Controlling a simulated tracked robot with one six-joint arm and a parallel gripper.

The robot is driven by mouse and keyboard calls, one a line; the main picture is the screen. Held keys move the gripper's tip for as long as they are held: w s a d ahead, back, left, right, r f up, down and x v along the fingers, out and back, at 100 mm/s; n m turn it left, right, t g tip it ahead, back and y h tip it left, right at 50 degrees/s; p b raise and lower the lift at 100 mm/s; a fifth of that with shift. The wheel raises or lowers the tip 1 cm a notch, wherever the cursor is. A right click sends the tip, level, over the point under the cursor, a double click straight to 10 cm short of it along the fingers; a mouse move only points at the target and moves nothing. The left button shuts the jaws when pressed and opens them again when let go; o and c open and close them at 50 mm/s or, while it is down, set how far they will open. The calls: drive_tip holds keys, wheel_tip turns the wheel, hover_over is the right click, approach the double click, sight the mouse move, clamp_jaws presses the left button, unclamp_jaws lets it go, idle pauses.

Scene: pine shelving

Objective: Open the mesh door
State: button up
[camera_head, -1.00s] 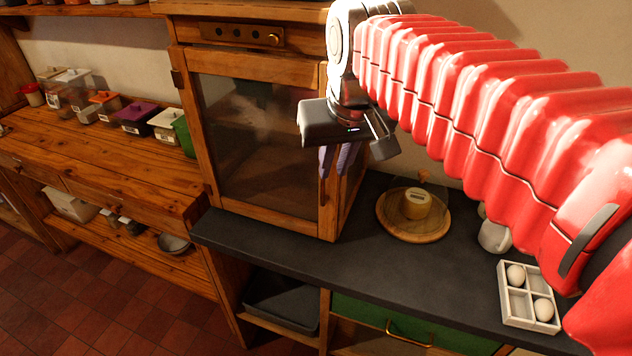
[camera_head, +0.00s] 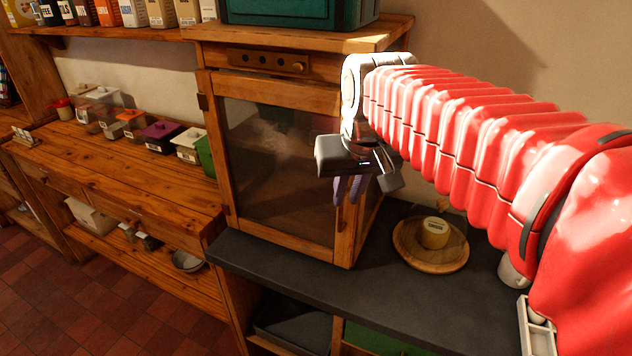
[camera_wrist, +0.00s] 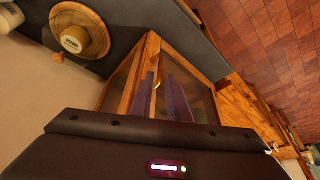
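The mesh door (camera_head: 277,165) is the wood-framed front of a pine cabinet on the dark counter. It looks shut, with a hinge on its left edge. It also shows in the wrist view (camera_wrist: 199,92). My gripper (camera_head: 348,190) is in front of the door's right edge, its purple fingers pointing down. In the wrist view its two fingers (camera_wrist: 165,97) stand apart with a gap between them. A small brass-coloured piece, perhaps the handle (camera_wrist: 157,85), shows in that gap. I cannot tell whether the fingers touch it.
A round wooden board (camera_head: 431,256) with a yellow cheese-like piece stands right of the cabinet. A white egg tray (camera_head: 537,335) and a mug (camera_head: 511,272) are farther right, partly behind my arm. A teal box (camera_head: 300,12) sits on top. Lidded containers line the left counter.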

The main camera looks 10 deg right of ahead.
sight(340, 212)
drive_tip(key=x, duration=0.9)
drive_tip(key=shift+w+f, duration=0.1)
drive_tip(key=shift+f, duration=0.15)
clamp_jaws()
drive_tip(key=shift+a, duration=0.1)
idle(1.0)
